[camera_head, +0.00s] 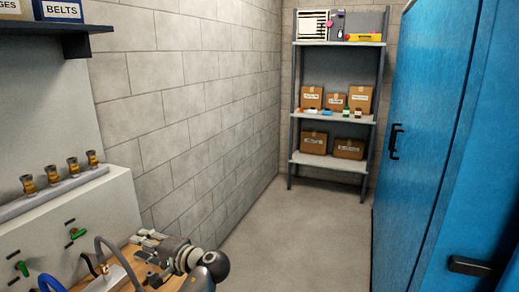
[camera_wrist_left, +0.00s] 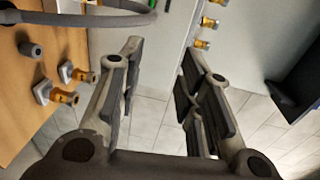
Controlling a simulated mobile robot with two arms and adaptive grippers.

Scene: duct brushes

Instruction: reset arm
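My left gripper (camera_head: 146,247) is at the lower left of the head view, by a wooden worktop. The left wrist view shows its two fingers spread apart (camera_wrist_left: 160,62), with nothing between them. Pale floor tiles and a light panel lie behind the gap. My right gripper is in neither view.
Brass fittings (camera_head: 58,174) stand in a row on a ledge at the left; more fittings (camera_wrist_left: 65,95) are on the wooden worktop (camera_wrist_left: 58,45). A grey hose (camera_wrist_left: 105,17) curves above the left finger. A shelf rack (camera_head: 337,118) holds boxes. Blue doors (camera_head: 425,130) stand right; the middle floor is clear.

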